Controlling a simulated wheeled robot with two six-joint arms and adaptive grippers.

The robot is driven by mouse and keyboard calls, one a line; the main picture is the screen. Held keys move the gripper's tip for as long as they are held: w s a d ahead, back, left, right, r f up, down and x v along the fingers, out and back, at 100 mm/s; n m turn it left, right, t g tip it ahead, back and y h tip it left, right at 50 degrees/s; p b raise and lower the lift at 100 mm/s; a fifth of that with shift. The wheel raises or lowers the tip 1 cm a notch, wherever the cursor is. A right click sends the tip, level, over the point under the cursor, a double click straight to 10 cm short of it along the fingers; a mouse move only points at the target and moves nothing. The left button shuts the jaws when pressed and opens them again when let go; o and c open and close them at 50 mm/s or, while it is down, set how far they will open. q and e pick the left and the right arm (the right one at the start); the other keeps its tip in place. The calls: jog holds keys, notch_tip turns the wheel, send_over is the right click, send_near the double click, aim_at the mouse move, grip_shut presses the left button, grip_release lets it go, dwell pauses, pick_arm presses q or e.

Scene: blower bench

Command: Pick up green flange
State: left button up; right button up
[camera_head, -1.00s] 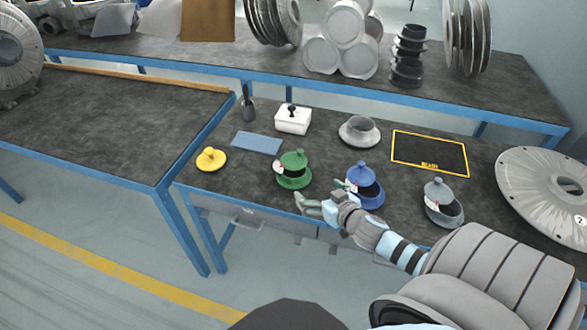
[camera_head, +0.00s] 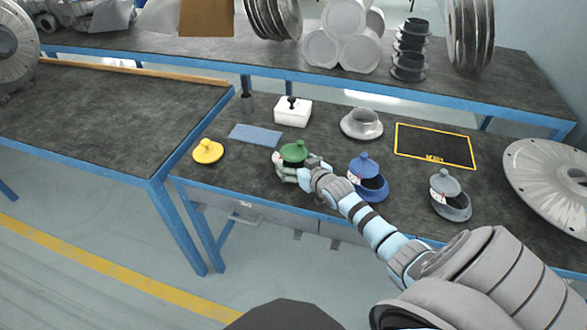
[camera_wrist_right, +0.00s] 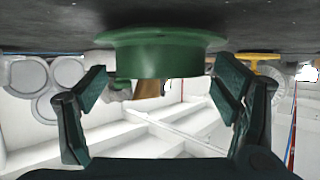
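The green flange (camera_head: 293,151) stands on the bench near its front edge, with a knob-like green top. My right gripper (camera_head: 300,170) is at its front right side and hides part of its lower body. In the right wrist view the green flange (camera_wrist_right: 150,57) hangs from the top of the picture, where the bench surface shows. The two dark fingers of my right gripper (camera_wrist_right: 162,72) are spread, one on each side of it. A gap shows between the flange and each finger. My left gripper is in no view.
A blue flange (camera_head: 365,163) stands close on the right and a grey one (camera_head: 446,182) farther right. A yellow piece (camera_head: 207,151) is on the left. Behind are a blue mat (camera_head: 255,138), a white box (camera_head: 292,114) and a yellow-bordered black pad (camera_head: 435,143).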

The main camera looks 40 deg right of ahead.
jog(key=c, duration=1)
jog(key=shift+r, duration=0.1)
